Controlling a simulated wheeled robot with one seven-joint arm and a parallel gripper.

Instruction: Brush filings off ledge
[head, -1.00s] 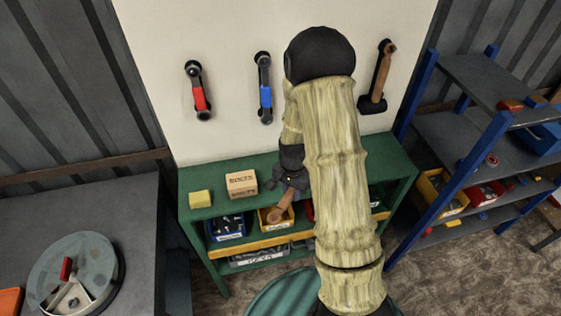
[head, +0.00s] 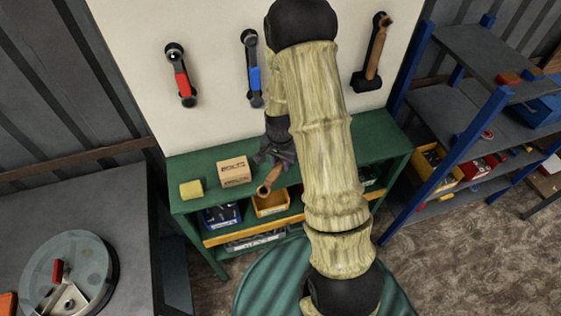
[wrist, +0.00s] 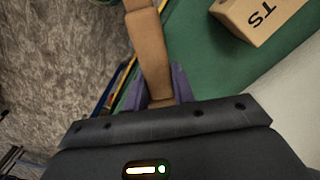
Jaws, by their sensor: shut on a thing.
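My gripper (head: 272,158) is shut on a tan wooden handle (head: 270,179), held at the front edge of the green shelf unit, to the right of the cardboard box. In the wrist view the handle (wrist: 148,45) runs up from between the purple-grey fingers toward the top edge. No bristles show, so I cannot tell from the pictures whether it is the brush. No filings can be made out. I cannot tell which surface is the ledge; the green shelf top (head: 207,160) is in view.
A yellow sponge-like block (head: 191,189) and a cardboard box (head: 233,172) stand on the shelf top. Parts bins, one yellow (head: 270,205), sit below. A blue-framed rack (head: 440,140) stands right, a grey bench (head: 90,200) left.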

